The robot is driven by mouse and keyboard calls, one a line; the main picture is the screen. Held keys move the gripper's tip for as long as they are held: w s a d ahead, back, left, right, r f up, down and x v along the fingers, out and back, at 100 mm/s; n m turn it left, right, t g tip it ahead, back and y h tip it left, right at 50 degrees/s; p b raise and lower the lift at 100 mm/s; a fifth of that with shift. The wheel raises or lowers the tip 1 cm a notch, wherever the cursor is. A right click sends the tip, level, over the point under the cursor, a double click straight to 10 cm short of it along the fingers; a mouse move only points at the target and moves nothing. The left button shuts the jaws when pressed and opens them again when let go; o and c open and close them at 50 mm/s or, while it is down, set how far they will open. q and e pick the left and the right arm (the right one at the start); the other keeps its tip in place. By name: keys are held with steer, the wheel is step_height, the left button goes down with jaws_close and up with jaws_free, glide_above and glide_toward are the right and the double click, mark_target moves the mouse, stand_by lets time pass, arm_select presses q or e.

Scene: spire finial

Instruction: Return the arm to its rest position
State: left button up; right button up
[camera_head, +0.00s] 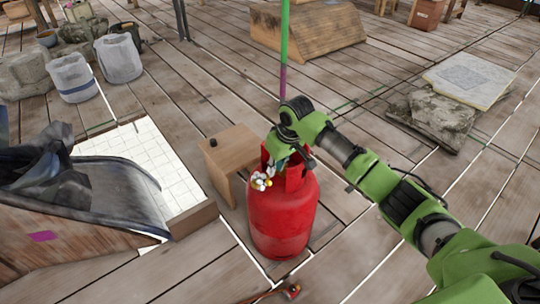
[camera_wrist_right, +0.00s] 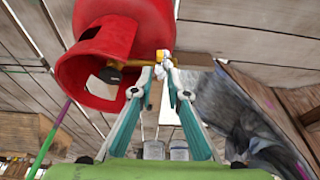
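My right arm (camera_head: 385,185) comes in from the lower right and reaches over a red gas cylinder (camera_head: 283,215). My right gripper (camera_head: 264,181) points down at the cylinder's top, beside its collar. The right wrist view shows its two teal fingers (camera_wrist_right: 161,80) with a narrow gap between the tips. The cylinder collar (camera_wrist_right: 105,40) stands close to the left finger. My left gripper is not in view.
A small wooden stool (camera_head: 233,152) stands just behind the cylinder. A dark draped cloth (camera_head: 80,185) and a white tiled panel (camera_head: 135,150) lie to the left. Grey buckets (camera_head: 118,60) and stone slabs (camera_head: 468,80) stand farther off. A green and purple pole (camera_head: 284,45) rises behind.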

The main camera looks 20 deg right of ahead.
steer(key=shift+f, duration=0.1)
